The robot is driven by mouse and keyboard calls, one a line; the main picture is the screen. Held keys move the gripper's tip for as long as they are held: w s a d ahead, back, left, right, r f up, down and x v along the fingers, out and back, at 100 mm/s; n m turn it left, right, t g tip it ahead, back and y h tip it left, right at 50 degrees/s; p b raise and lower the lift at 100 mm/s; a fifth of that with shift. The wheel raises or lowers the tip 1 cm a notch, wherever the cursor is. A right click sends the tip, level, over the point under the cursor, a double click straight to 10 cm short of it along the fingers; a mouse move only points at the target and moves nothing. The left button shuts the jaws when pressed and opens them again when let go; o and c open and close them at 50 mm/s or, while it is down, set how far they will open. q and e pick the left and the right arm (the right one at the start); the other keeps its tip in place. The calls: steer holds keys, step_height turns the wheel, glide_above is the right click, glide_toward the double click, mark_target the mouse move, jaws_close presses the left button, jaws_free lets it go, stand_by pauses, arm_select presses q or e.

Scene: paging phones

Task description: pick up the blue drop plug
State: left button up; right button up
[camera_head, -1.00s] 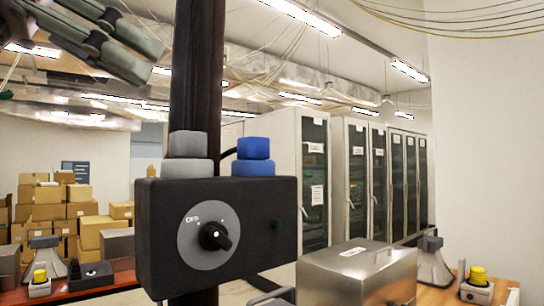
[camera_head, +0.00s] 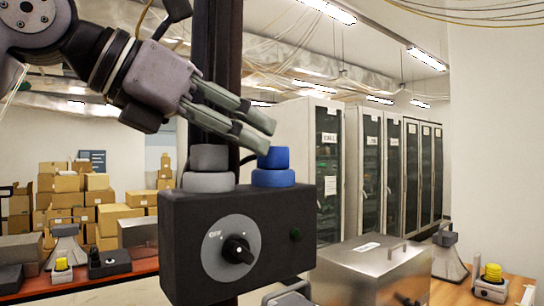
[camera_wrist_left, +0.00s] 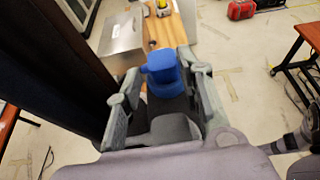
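The blue drop plug (camera_head: 273,165) stands upright on top of a black control box (camera_head: 210,245) with a grey dial, beside a grey plug (camera_head: 209,168). My left gripper (camera_head: 258,130) reaches in from the upper left, its fingers just above and left of the blue plug. In the left wrist view the blue plug (camera_wrist_left: 161,68) shows between the two spread fingers of the left gripper (camera_wrist_left: 160,85), toward their tips. The fingers are apart and I see no firm contact. My right gripper is not in view.
A dark vertical post (camera_head: 216,60) rises right behind the box, close to my left arm. A metal case (camera_head: 370,265) stands lower right on a wooden table, with a yellow-topped button (camera_head: 492,273) further right. Cabinets and cardboard boxes stand in the background.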

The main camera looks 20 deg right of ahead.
mark_target(273, 163)
arm_select(q)
steer(key=p+x, duration=0.1)
steer(key=x, duration=0.3)
steer(key=shift+s, duration=0.1)
steer(key=shift+a, duration=0.1)
steer(key=shift+c, duration=1.2)
steer(key=c, duration=0.6)
